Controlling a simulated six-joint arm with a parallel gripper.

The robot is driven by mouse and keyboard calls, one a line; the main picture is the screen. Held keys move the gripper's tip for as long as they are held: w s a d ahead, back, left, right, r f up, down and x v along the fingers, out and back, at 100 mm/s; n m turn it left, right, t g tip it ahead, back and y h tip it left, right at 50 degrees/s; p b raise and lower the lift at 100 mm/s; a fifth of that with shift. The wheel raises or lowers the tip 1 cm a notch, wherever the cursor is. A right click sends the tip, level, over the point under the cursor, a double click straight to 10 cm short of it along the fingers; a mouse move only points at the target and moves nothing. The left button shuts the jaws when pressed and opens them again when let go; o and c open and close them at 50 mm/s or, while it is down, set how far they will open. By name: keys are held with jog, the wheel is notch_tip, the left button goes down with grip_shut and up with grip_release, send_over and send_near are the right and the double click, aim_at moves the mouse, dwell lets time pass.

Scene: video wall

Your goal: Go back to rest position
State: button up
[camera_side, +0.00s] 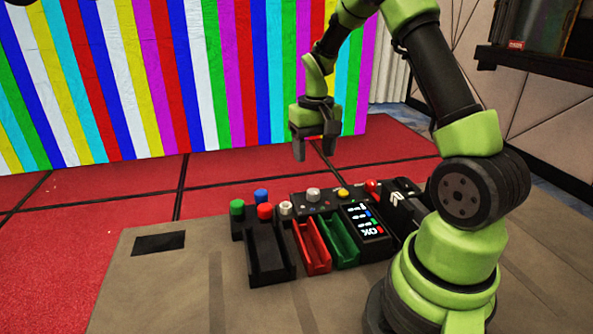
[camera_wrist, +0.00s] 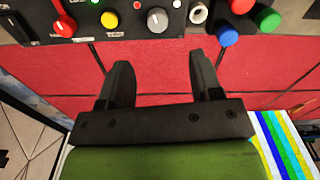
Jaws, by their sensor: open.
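My gripper (camera_side: 314,146) is open and empty. In the side view it hangs with its fingers pointing down, behind and above the control panel at the far side of the table. In the wrist view the two dark fingers of my gripper (camera_wrist: 160,80) are spread apart with only red floor between them. The fingers touch nothing that I can see.
The table (camera_side: 180,285) holds a black tray (camera_side: 268,258), a red tray (camera_side: 312,250), a green tray (camera_side: 340,245) and a panel with knobs (camera_side: 313,194). Green, blue and red capped pieces (camera_side: 237,208) stand at left. A striped video wall (camera_side: 150,80) is behind. A shelf (camera_side: 545,65) is at right.

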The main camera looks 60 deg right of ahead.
jog(key=s+a+r+n+t, duration=0.1)
jog(key=s+a+r+t, duration=0.15)
jog(key=a+r, duration=0.75)
jog(key=s+a+r+n+t+y, duration=0.2)
jog(key=s+a+r+t, duration=0.2)
jog(key=s+a, duration=0.6)
jog(key=shift+v, duration=1.05)
jog(key=shift+s+t, duration=0.1)
jog(key=shift+t, duration=0.15)
